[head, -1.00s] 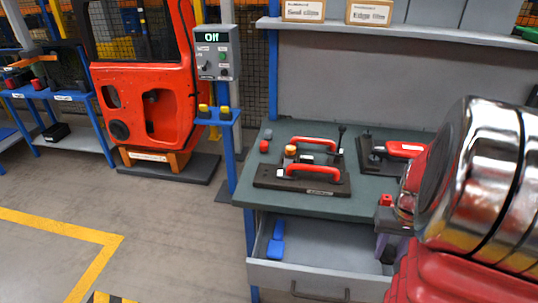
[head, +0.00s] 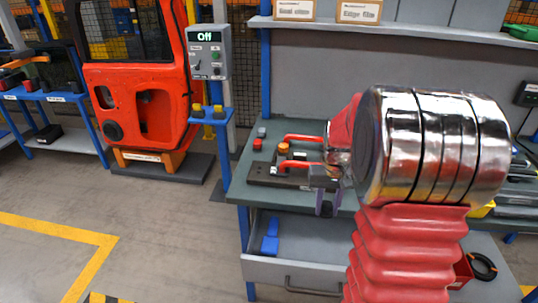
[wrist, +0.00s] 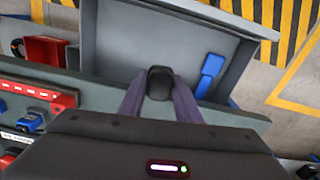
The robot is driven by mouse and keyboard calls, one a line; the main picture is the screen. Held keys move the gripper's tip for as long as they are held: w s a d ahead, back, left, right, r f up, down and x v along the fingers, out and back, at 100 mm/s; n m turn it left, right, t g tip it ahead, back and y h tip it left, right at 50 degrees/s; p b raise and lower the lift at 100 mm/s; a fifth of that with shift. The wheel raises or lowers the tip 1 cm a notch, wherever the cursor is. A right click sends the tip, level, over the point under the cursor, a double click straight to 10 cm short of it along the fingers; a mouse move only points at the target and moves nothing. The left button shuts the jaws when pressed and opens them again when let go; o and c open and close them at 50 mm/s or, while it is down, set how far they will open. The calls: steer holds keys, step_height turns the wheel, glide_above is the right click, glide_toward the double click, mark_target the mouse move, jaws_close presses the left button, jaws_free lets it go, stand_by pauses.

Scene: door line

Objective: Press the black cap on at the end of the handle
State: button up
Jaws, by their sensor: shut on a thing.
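My gripper (head: 328,205) is over the front edge of the bench, above the open drawer, with its purple fingers pointing down. In the wrist view my gripper (wrist: 160,88) is shut on a black cap (wrist: 160,78) between the fingertips. The cap cannot be made out in the head view. A red handle (head: 300,137) lies on the dark fixture (head: 264,175) on the bench, left of my gripper. My arm hides its right part and most of the nearer handle, so I cannot see their right ends.
The open drawer (head: 300,238) juts out below the bench (head: 240,191) and holds a blue item (head: 270,236). Small grey (head: 262,131) and red (head: 257,144) pieces stand at the bench's left end. A control box (head: 208,52) reads Off. A shelf is above the bench.

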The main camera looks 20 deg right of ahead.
steer(key=w+a+n, duration=0.1)
steer(key=w+a, duration=0.2)
steer(key=a, duration=0.4)
steer(key=w+a+f+n, duration=0.1)
steer(key=w+a, duration=0.3)
steer(key=a, duration=0.4)
steer(key=w+a+f+n, duration=0.1)
steer(key=w+a+n, duration=0.2)
steer(key=a, duration=0.5)
steer(key=shift+w+a+f, duration=0.2)
steer(key=shift+w+a, duration=0.05)
steer(key=shift+w, duration=0.25)
